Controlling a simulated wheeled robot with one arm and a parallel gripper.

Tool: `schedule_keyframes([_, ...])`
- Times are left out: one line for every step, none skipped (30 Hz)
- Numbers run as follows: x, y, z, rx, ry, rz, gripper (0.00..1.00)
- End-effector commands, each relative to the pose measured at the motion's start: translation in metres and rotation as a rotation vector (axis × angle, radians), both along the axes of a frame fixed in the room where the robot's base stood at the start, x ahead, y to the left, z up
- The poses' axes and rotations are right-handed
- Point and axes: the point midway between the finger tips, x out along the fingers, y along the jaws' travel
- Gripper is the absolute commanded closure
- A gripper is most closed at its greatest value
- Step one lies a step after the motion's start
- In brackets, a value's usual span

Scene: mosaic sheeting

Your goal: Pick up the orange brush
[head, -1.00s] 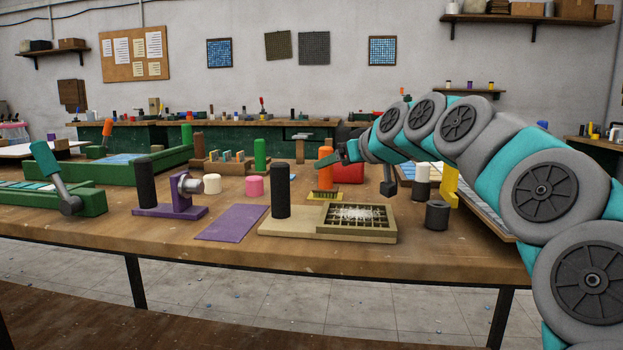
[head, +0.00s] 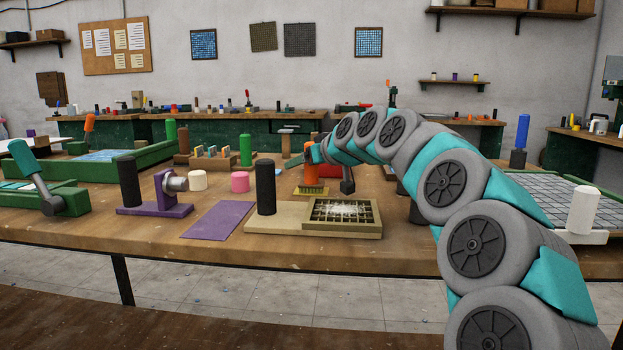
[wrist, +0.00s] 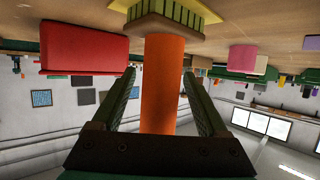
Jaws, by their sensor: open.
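The orange brush (head: 310,180) stands upright on the workbench, with its yellow bristle base (head: 310,192) down and its orange handle up. My gripper (head: 308,156) is at the top of the handle. In the upside-down wrist view, the orange handle (wrist: 163,95) runs between the two open fingers of my gripper (wrist: 160,74), with a gap on each side. The yellow base (wrist: 160,14) lies beyond the fingertips. The arm hides part of the bench behind the brush.
A red block (wrist: 85,42) is close beside the brush. A tray with a metal grid (head: 343,228) and a black cylinder (head: 265,186) stand in front. A pink cylinder (head: 240,182) is to the left. A purple sheet (head: 218,219) lies flat at the front.

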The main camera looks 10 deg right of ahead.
Motion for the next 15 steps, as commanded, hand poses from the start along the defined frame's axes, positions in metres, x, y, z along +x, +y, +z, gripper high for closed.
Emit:
schedule_keyframes([-0.0001,0.0,-0.0002,0.0,0.0,0.0,0.27])
schedule_keyframes([-0.0001,0.0,-0.0001,0.0,0.0,0.0,0.3])
schedule_keyframes([-0.0001,0.0,-0.0002,0.0,0.0,0.0,0.35])
schedule_keyframes([-0.0001,-0.0001,-0.0003,0.0,0.0,0.0,0.38])
schedule_keyframes([-0.0001,0.0,-0.0003,0.0,0.001,0.0,0.42])
schedule_keyframes([-0.0001,-0.0001,-0.0004,0.0,0.001,0.0,0.46])
schedule_keyframes([-0.0001,-0.0001,-0.0004,0.0,0.001,0.0,0.49])
schedule_keyframes([-0.0002,-0.0001,-0.0002,0.0,0.001,0.0,0.53])
schedule_keyframes([-0.0001,-0.0001,-0.0004,0.0,0.001,0.0,0.57])
schedule_keyframes([-0.0002,0.0,-0.0004,0.0,0.001,0.0,0.61])
schedule_keyframes([-0.0001,-0.0001,-0.0004,0.0,0.001,0.0,0.64])
schedule_keyframes([-0.0001,-0.0001,-0.0004,0.0,0.001,0.0,0.69])
schedule_keyframes([-0.0001,-0.0001,-0.0004,0.0,0.001,0.0,0.72])
schedule_keyframes([-0.0001,-0.0001,-0.0004,0.0,0.001,0.0,0.75])
schedule_keyframes([-0.0001,-0.0001,-0.0004,0.0,0.001,0.0,0.8])
